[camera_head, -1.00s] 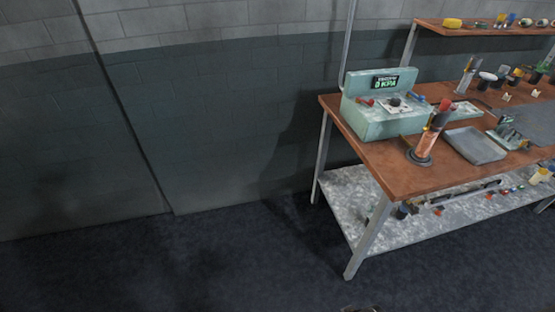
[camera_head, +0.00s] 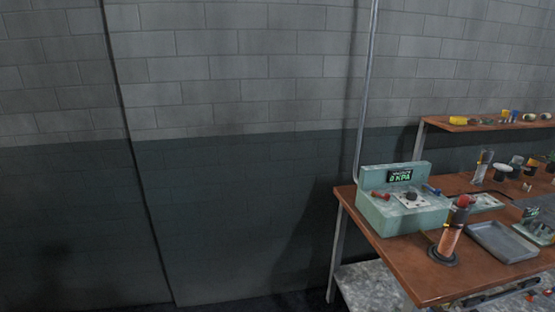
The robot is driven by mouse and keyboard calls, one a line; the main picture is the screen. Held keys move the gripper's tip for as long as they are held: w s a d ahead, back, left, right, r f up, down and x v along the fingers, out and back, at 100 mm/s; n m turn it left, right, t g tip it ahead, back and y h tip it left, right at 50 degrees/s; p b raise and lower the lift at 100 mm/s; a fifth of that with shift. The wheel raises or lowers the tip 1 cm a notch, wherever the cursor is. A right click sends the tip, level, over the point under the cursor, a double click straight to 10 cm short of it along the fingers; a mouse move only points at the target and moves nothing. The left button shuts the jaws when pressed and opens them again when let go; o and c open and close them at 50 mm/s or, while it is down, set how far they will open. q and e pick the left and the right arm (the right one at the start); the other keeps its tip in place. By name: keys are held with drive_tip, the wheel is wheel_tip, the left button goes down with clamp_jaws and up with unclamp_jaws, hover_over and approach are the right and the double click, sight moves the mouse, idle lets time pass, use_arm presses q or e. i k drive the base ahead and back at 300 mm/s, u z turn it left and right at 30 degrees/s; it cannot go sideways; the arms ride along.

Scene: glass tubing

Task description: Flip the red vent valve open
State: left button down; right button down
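A pale green vacuum unit (camera_head: 400,216) stands on the left end of the brown workbench. Its small display (camera_head: 400,175) reads 0 KPA in green. A red valve handle (camera_head: 380,195) sits on the left of the unit's top, and a blue handle (camera_head: 431,190) on the right. A dark knob (camera_head: 411,196) on a white plate lies between them. The red handle is too small to tell its exact position. Neither of my grippers shows in this view.
The brown workbench (camera_head: 390,250) fills the right side. A shelf (camera_head: 480,126) holds small items. The left is bare wall.

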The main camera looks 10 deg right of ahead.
sight(387, 196)
drive_tip(key=z, duration=0.7)
